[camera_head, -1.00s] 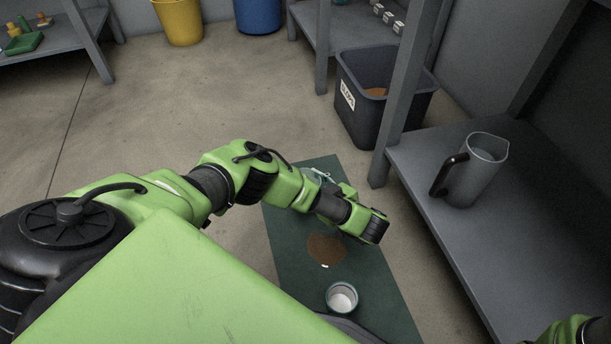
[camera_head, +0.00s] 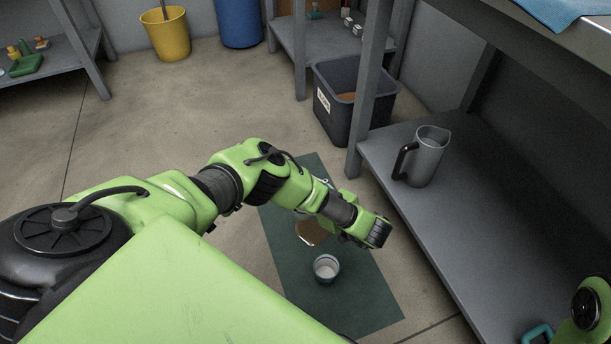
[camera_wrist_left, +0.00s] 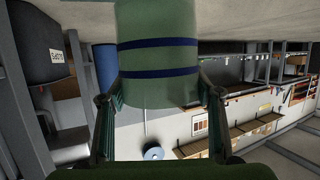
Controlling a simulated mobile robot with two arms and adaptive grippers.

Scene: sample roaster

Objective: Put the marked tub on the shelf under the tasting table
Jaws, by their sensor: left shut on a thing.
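My left gripper (camera_wrist_left: 160,125) is shut around a green tub with two dark blue bands (camera_wrist_left: 158,60), with a finger on each side. In the head view the arm hides most of the gripper and tub. The grey shelf (camera_head: 480,240) under the tasting table (camera_head: 590,42) lies to the right of the arm. The held tub is apart from it, left of its edge. Of my right arm, only a green link and a teal part at the lower right show; its jaws cannot be made out.
A grey jug (camera_head: 428,158) stands on the shelf near the table leg (camera_head: 368,90). A dark labelled bin (camera_head: 340,115) stands beyond it. An open cup-like container (camera_head: 326,268) and a brown round patch (camera_head: 312,233) are on the green mat (camera_head: 370,300). Shelf space in front of the jug is clear.

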